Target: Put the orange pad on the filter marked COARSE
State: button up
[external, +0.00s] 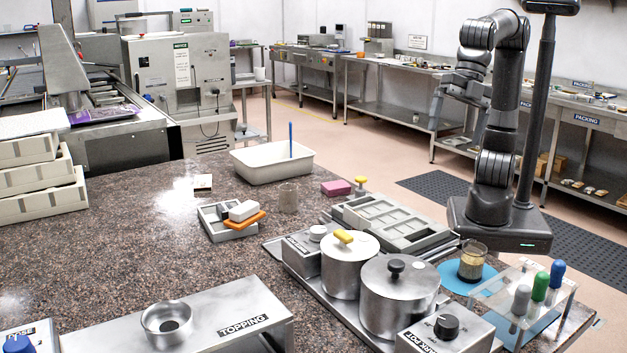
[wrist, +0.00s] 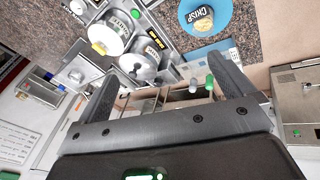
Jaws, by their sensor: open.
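The orange pad (external: 246,221) lies tilted at the right side of a small grey tray (external: 208,228), with a white block (external: 242,211) and a dark block by it. The pad is not seen in the wrist view. I cannot read COARSE on anything, so I cannot tell which thing is that filter. My gripper (external: 440,101) is raised at the right, far from the pad and pointing down. In the wrist view my gripper (wrist: 168,86) has its fingers wide apart with nothing held.
Two lidded metal pots (external: 347,265) (external: 398,291) stand front centre. A glass (external: 472,263) stands on a blue mat beside a clear rack (external: 558,287) of coloured-top tubes. A TOPPING stand (external: 236,312) is at the front. A white tub (external: 272,163) stands behind. The left-middle counter is mostly clear.

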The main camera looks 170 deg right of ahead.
jog(key=s+a+f+m+t+y, duration=0.1)
jog(key=s+a+f+m, duration=0.1)
jog(key=s+a+f, duration=0.3)
jog(key=s+a+f+m+y, duration=0.1)
jog(key=s+a+f+m, duration=0.2)
jog(key=s+a+f, duration=0.3)
jog(key=s+a, duration=0.5)
jog(key=a, duration=0.3)
jog(key=shift+s+a+t, duration=0.25)
jog(key=shift+s+t, duration=0.15)
